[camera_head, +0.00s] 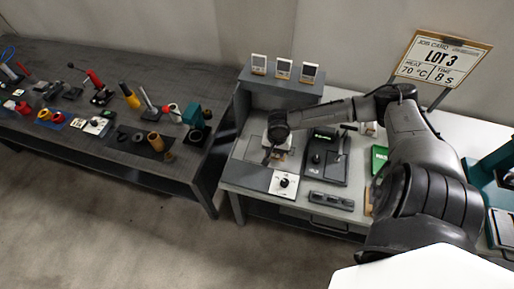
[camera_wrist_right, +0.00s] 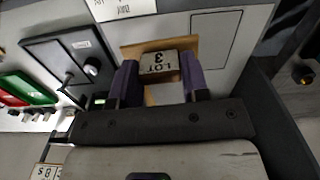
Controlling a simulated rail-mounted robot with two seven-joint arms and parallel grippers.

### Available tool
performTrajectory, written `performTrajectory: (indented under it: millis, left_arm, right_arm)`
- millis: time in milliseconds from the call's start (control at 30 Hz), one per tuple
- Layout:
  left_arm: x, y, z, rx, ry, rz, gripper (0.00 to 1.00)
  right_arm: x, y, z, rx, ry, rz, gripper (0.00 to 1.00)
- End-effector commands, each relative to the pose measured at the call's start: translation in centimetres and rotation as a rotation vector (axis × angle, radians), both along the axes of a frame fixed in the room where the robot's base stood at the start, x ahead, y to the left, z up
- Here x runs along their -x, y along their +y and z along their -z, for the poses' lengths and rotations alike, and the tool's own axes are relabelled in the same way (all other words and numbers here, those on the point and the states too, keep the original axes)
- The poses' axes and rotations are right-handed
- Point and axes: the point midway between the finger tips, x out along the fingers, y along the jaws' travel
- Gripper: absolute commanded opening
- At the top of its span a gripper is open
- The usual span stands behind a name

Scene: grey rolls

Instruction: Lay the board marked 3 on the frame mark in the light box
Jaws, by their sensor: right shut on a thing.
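My right gripper (camera_wrist_right: 158,80) is shut on the board marked 3 (camera_wrist_right: 129,50), a tan plate with a pale block lettered LOT 3, in the right wrist view. Its purple fingers stand on both sides of the block. In the head view my right gripper (camera_head: 268,154) is over the left part of the grey bench. Below the board is a light grey surface (camera_wrist_right: 184,22), which looks like the light box. A thin dark rectangular outline (camera_wrist_right: 215,38), probably the frame mark, lies right of the board. I cannot tell the board's height. My left gripper is out of view.
A black device (camera_head: 325,160) and a green panel (camera_head: 379,158) stand right of the gripper. A white panel with a black knob (camera_head: 284,183) lies in front. A card reading LOT 3 (camera_head: 440,60) stands behind. The dark table (camera_head: 110,160) at left holds several tools.

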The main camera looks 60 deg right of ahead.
Motion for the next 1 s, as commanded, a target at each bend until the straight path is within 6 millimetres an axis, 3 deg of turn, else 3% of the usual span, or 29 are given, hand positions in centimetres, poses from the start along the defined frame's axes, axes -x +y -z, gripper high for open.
performTrajectory:
  millis: [200,333,800,1000]
  left_arm:
    - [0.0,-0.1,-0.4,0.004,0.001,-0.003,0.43]
    - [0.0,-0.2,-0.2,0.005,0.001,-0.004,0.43]
    - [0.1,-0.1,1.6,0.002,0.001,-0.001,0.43]
    - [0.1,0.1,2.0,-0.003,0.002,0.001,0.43]
  right_arm:
    - [1.4,-2.0,0.1,0.0,0.002,0.044,0.18]
    - [0.8,-2.3,0.7,-0.003,-0.003,0.054,0.18]
    - [-7.3,-1.6,5.5,-0.005,-0.004,0.054,0.18]
    - [-9.4,-1.5,6.8,-0.003,0.0,0.053,0.18]
